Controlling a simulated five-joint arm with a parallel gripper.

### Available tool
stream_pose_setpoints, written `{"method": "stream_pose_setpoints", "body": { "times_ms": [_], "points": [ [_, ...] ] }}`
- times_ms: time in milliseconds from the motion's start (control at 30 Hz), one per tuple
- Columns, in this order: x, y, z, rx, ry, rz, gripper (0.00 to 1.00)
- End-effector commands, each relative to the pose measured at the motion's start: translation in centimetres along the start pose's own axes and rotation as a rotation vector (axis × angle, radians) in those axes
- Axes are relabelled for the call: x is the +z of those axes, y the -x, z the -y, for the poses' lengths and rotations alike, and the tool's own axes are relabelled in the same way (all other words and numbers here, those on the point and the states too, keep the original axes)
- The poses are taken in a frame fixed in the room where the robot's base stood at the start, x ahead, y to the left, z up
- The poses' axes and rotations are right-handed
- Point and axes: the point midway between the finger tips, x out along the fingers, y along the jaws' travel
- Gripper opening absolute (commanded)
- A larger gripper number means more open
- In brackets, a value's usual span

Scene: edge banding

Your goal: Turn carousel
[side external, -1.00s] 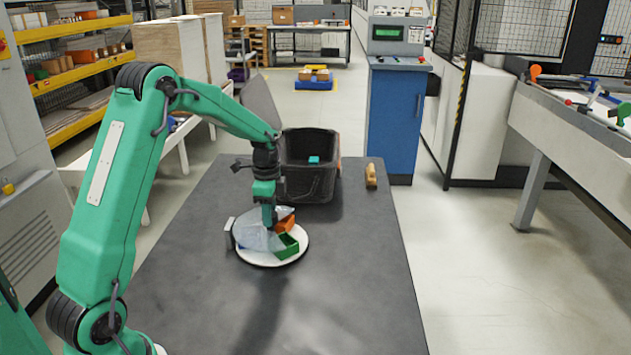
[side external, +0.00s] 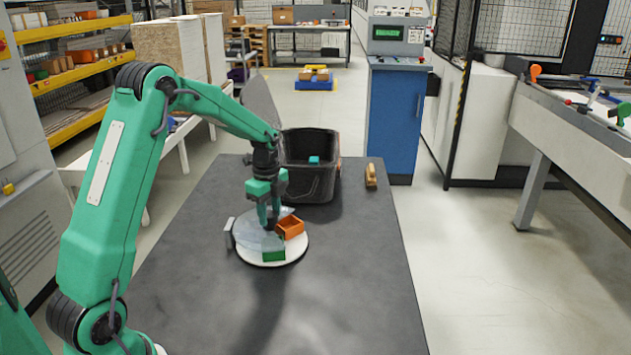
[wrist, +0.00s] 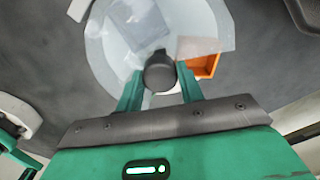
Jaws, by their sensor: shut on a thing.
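The carousel is a round white turntable (side external: 297,247) on the dark table. A clear cover lies over part of it. An orange bin (side external: 291,227) and a green bin (side external: 273,250) sit on the disc. In the wrist view the orange bin (wrist: 205,63) shows at the right, partly under the clear cover (wrist: 140,28). A greyish shape shows blurred through the cover. My gripper (side external: 270,222) is over the middle of the carousel. In the wrist view its green fingers are shut on a dark round knob (wrist: 159,73) at the centre.
A black crate (side external: 311,180) with a small teal piece (side external: 314,160) inside stands just behind the carousel. A wooden-handled brush or block (side external: 371,175) lies right of the crate. The table's front right (side external: 360,290) is clear.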

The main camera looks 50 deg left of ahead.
Motion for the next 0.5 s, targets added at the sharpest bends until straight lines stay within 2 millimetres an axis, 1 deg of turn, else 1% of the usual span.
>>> {"method": "stream_pose_setpoints", "body": {
  "times_ms": [33,500],
  "points": [
    [-0.12,0.26,0.07,-0.002,-0.026,0.0,0.0],
    [-0.14,0.27,0.06,-0.002,-0.261,0.001,0.0]
  ]
}}
